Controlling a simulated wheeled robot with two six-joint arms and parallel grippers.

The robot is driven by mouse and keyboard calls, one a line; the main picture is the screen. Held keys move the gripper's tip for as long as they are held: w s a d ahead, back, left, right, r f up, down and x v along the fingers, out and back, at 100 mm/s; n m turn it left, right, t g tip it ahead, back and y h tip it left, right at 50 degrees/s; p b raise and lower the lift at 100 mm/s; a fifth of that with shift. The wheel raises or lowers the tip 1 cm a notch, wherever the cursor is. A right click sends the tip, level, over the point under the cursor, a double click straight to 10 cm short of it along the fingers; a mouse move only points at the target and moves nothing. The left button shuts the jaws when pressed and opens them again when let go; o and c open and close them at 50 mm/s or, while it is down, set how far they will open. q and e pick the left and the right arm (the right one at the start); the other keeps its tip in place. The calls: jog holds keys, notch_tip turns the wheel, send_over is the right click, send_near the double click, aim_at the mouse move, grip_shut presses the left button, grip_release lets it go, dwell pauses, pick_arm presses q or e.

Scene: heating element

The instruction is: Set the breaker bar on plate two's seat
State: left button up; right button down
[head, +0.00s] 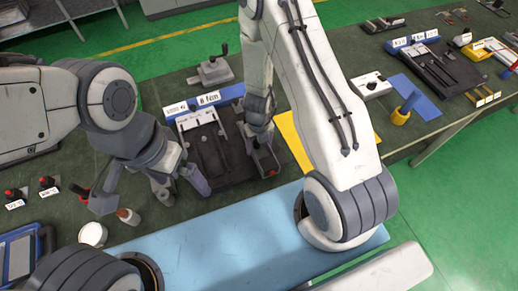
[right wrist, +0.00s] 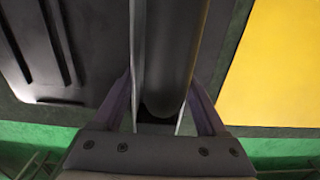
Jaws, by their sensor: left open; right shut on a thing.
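My right gripper (head: 264,160) is at the right side of a black plate fixture (head: 205,150) with a blue labelled back edge. In the right wrist view its fingers (right wrist: 160,110) are shut on a long dark bar with a rounded end (right wrist: 172,50), which looks like the breaker bar. The bar lies between pale side strips; whether it touches the fixture I cannot tell. The fixture (right wrist: 50,60) shows at left there. My left gripper (head: 150,190) is open and empty in front of the fixture's left side. The labels are too small to tell which is plate two's seat.
A yellow sheet (head: 290,135) lies right of the fixture. A second black fixture (head: 445,68) and a yellow-and-blue cup (head: 404,108) stand further right. A small bottle (head: 128,216), a white round container (head: 92,234) and red-topped parts (head: 47,186) are front left. A light blue surface (head: 230,245) is in front.

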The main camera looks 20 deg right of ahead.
jog(key=shift+f, duration=0.1)
grip_release()
notch_tip(320, 180, up, 12)
jog(key=p, duration=1.2)
notch_tip(320, 180, down, 12)
jog(key=b, duration=1.2)
jog(key=shift+f, duration=0.1)
jog(key=shift+r, duration=0.25)
